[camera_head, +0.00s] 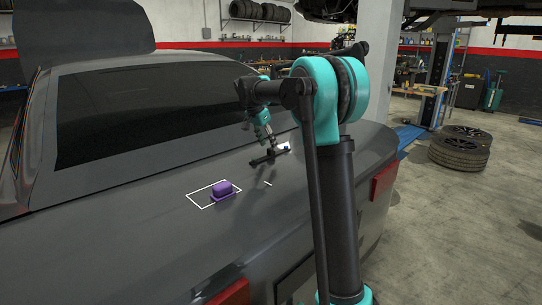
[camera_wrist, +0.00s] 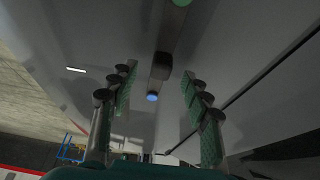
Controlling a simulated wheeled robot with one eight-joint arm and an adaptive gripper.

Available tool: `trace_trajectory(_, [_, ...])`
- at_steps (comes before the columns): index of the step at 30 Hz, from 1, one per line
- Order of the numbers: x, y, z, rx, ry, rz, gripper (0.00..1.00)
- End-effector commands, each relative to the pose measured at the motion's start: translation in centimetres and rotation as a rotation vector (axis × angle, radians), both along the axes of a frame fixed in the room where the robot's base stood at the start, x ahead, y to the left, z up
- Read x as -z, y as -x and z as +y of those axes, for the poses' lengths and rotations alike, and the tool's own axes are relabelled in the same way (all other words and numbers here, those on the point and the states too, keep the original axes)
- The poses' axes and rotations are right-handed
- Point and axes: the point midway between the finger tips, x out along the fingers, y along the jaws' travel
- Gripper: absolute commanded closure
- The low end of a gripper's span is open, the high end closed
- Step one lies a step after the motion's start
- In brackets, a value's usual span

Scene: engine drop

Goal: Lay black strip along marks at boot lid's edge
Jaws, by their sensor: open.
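The black strip (camera_head: 260,160) appears to lie on the grey boot lid (camera_head: 170,225), near its right part in the head view. In the wrist view the strip (camera_wrist: 172,38) runs lengthwise between my fingers, with a raised dark block at its middle, a green spot at one end and a blue spot at the other. My gripper (camera_head: 270,145) is open over the strip; in the wrist view its fingers (camera_wrist: 159,75) stand apart on both sides of the block. A short white mark (camera_head: 268,184) lies on the lid nearer the camera; it also shows in the wrist view (camera_wrist: 76,69).
A purple block (camera_head: 223,190) sits at a white rectangular outline (camera_head: 196,205) on the lid, left of the strip. A small white patch (camera_head: 284,147) shows beside the strip's far end. The rear window (camera_head: 150,110) rises behind. Stacked tyres (camera_head: 460,150) stand on the floor at right.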

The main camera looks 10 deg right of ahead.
Motion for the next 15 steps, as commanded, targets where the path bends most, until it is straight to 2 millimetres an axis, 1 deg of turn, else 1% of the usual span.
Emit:
trace_trajectory(3, [1.7,-0.7,-0.4,0.001,0.000,0.000,0.52])
trace_trajectory(6, [2.9,-0.9,-0.8,0.001,0.000,0.000,0.52])
trace_trajectory(10, [3.6,-1.1,-1.1,0.001,0.000,0.000,0.52])
trace_trajectory(15, [3.7,-1.1,-1.1,0.000,0.000,0.000,0.52])
